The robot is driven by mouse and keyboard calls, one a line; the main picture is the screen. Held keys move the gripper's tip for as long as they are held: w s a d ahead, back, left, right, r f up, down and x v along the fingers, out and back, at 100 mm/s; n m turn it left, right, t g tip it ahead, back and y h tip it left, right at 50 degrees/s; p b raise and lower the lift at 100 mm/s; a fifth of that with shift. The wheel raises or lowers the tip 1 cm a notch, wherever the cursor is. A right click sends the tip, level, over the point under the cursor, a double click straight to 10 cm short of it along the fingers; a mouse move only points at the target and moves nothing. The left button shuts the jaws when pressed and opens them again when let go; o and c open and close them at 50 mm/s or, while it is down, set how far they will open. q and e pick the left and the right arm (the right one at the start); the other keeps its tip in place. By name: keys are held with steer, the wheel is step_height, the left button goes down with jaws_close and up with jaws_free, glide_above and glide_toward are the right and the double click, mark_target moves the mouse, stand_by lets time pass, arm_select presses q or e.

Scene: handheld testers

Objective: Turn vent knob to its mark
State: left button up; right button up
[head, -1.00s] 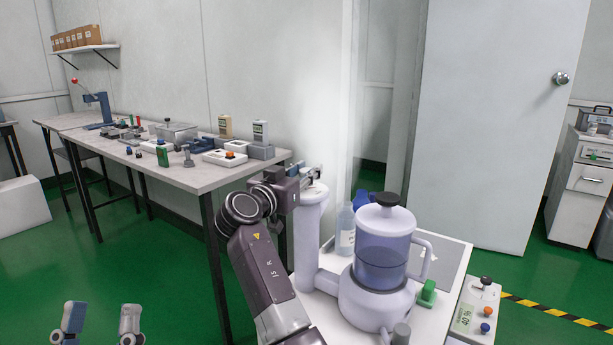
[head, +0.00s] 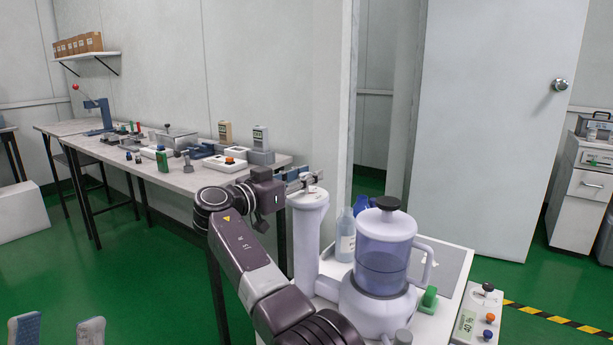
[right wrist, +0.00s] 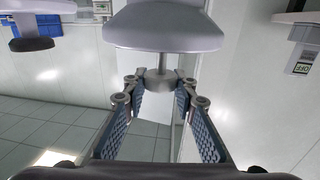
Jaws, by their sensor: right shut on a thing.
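A white appliance has a round column (head: 308,222) on its left and a lidded, see-through jug (head: 382,262) on its right. My right gripper (head: 306,181) reaches in from the left at the top of the column. In the right wrist view my right gripper (right wrist: 160,92) has its fingertips on either side of a small grey knob (right wrist: 160,76) on a thin stem, shut on it. I take this to be the vent knob; its mark cannot be made out. My left gripper (head: 57,331) shows at the bottom left corner, two fingers apart, empty.
A clear bottle (head: 345,236) stands behind the appliance. A green block (head: 429,300) and a grey control box (head: 478,322) with coloured knobs are on its right. A long bench (head: 190,180) with handheld testers runs along the wall. Floor between is free.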

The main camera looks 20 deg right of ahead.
steer(key=shift+f, duration=0.15)
steer(key=o, duration=1.2)
step_height(320, 180, up, 10)
steer(key=shift+r, duration=0.1)
